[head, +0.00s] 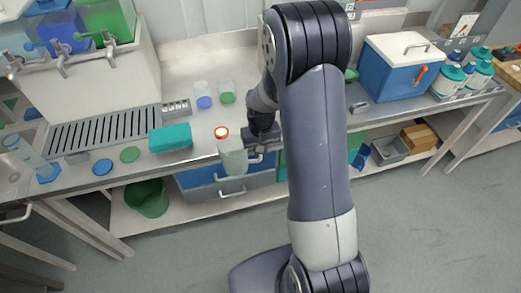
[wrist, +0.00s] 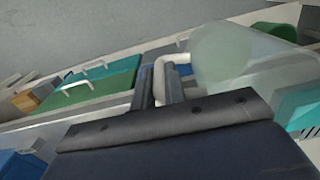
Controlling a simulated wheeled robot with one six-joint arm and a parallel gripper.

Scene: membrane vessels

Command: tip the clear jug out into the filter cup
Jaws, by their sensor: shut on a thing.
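The clear jug (head: 232,158) looks pale green and hangs in front of the bench's front edge in the head view. My gripper (head: 256,147) is at its right side, shut on its handle. In the wrist view the jug (wrist: 235,55) fills the upper right, and its pale handle (wrist: 183,62) runs between my two dark fingers (wrist: 167,85). I cannot tell its exact tilt or how much it holds. A small orange-rimmed piece (head: 221,132) shows just behind the jug. Two small clear cups, one blue-based (head: 204,101) and one green-based (head: 227,98), stand farther back; I cannot tell which is the filter cup.
A teal box (head: 170,137) lies left of the jug, beside a slotted drain tray (head: 105,128). Blue (head: 103,166) and green (head: 130,154) discs lie near the front edge. A blue cooler (head: 401,68) stands right. My arm hides part of the bench.

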